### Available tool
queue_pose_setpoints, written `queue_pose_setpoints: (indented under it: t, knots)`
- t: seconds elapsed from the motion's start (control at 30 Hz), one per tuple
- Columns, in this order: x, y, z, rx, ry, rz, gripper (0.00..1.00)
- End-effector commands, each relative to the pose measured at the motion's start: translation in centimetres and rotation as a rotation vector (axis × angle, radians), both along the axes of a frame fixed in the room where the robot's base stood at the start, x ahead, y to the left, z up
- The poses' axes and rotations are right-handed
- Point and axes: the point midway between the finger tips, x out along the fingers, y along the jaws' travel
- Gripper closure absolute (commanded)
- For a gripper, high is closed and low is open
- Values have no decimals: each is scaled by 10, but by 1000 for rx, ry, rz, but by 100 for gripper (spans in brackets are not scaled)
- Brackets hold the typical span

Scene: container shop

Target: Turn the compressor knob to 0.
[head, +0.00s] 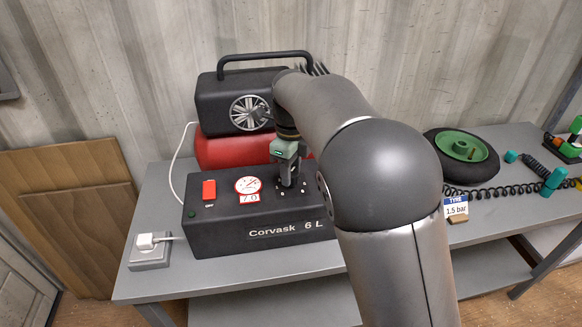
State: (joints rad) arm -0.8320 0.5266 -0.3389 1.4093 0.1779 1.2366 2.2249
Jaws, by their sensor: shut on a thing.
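The compressor (255,226) stands on the grey bench. It has a black control box labelled "Corvask 6 L", a red tank (222,150) and a black motor housing with a carry handle. On the box top are a red switch (209,189), a round white gauge (248,185) and a small label reading "7.0" below it. My gripper (289,184) points down at the right part of the box top, shut on the knob. The knob is hidden by my gripper, so its setting cannot be read. Several pale dial marks show around the fingertips.
A white plug sits in a grey socket box (150,254) at the bench's left end. A black tyre with a green hub (460,152), a coiled hose (490,190) and a "TYRE 1.5 bar" sign (456,206) are on the right. My arm covers the bench's middle.

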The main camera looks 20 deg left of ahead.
Motion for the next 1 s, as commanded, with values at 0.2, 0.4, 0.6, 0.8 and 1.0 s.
queue_pose_setpoints:
  t: [0.2, 0.4, 0.6, 0.8, 1.0]
  knots:
    - [0, 0, 3, 1, 0, 183, 85]
    - [0, 0, 2, 1, -1, 374, 85]
    - [0, 0, 2, 2, -1, 565, 85]
    - [0, 0, 2, 2, -2, 754, 85]
    - [0, 0, 2, 2, -2, 945, 85]
